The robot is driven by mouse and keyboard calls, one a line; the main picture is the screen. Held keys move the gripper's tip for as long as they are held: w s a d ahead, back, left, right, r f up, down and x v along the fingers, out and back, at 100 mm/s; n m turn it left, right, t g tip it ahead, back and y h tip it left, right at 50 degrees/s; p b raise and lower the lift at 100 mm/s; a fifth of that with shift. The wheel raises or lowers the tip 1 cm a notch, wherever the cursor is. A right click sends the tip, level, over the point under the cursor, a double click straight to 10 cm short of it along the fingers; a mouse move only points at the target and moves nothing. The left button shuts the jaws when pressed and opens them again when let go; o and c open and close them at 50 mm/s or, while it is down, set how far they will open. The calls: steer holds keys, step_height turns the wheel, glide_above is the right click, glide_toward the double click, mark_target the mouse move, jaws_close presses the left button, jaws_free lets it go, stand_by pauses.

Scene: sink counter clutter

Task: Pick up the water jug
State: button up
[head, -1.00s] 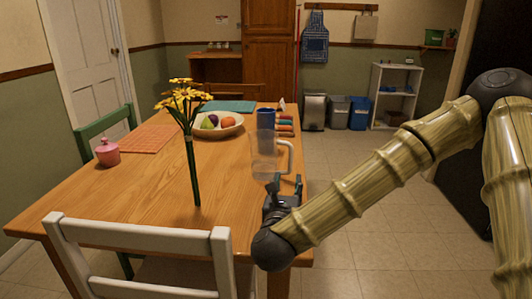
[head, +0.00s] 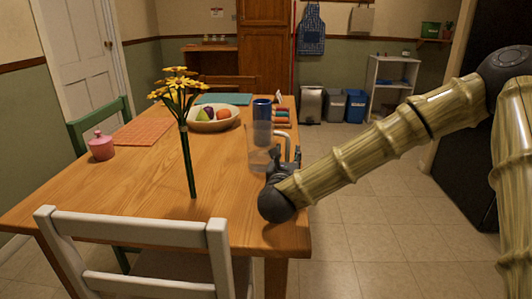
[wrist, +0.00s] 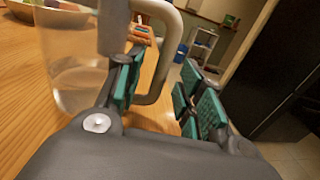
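The water jug is clear, with a pale grey handle, and stands upright on the table near its right edge. In the head view its body (head: 257,148) is just beyond my gripper (head: 285,163). In the wrist view the jug body (wrist: 72,75) fills the left, and its handle (wrist: 172,55) shows between the teal-padded fingers of my gripper (wrist: 160,92). The fingers are apart, one beside the jug body and the others right of the handle. I cannot tell whether any finger touches the jug. My gripper partly hides the jug's lower part in the head view.
A fruit bowl (head: 203,126), yellow flowers (head: 180,85) and a pink jar (head: 101,147) are also on the wooden table (head: 150,180). A white chair (head: 130,230) stands in front. The floor at right is clear.

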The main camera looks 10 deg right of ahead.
steer(key=shift+x, duration=0.75)
jaws_close()
steer(key=shift+r, duration=0.15)
